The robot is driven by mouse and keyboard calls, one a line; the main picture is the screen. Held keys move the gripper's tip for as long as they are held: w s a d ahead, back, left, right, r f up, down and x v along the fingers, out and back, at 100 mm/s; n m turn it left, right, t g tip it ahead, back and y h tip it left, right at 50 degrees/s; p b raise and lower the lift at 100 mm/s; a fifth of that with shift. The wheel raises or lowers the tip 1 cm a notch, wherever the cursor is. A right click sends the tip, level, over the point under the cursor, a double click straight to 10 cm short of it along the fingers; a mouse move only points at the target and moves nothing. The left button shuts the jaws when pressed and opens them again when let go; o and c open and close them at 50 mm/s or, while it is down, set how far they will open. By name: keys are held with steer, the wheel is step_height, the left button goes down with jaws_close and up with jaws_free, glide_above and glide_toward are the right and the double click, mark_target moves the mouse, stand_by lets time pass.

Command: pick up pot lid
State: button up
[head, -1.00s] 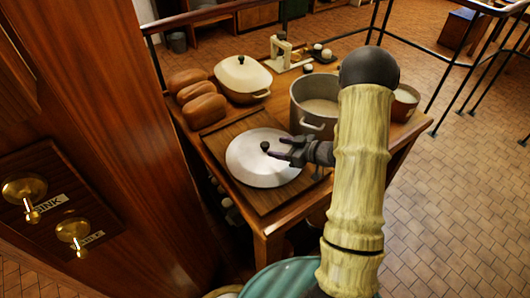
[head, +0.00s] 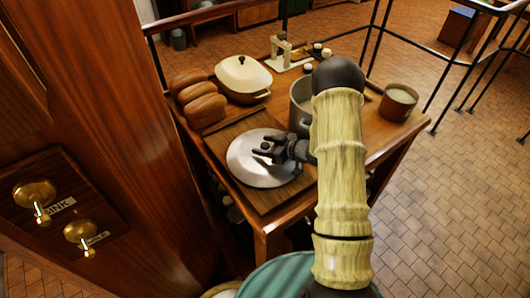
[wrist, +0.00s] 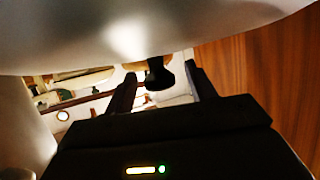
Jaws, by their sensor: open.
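The pot lid (head: 246,171) is a round, shiny silver disc lying on a wooden board on the table. In the wrist view its pale surface (wrist: 130,35) fills the top, with its dark knob (wrist: 158,74) showing below it. My gripper (head: 262,149) is over the lid at its knob, which it mostly hides in the head view. In the wrist view my gripper (wrist: 162,82) is open, with the knob between its two fingers. I cannot tell whether either finger touches it.
The wooden board (head: 222,133) lies under the lid. A large metal pot (head: 299,103) stands close behind my arm, partly hidden. Bread loaves (head: 203,110), a cream lidded casserole (head: 243,76) and a brown bowl (head: 398,101) stand around. A wooden wall (head: 120,130) rises at left.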

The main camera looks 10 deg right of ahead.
steer(key=shift+c, duration=0.2)
stand_by(0.3)
jaws_close()
steer(key=shift+r, duration=0.15)
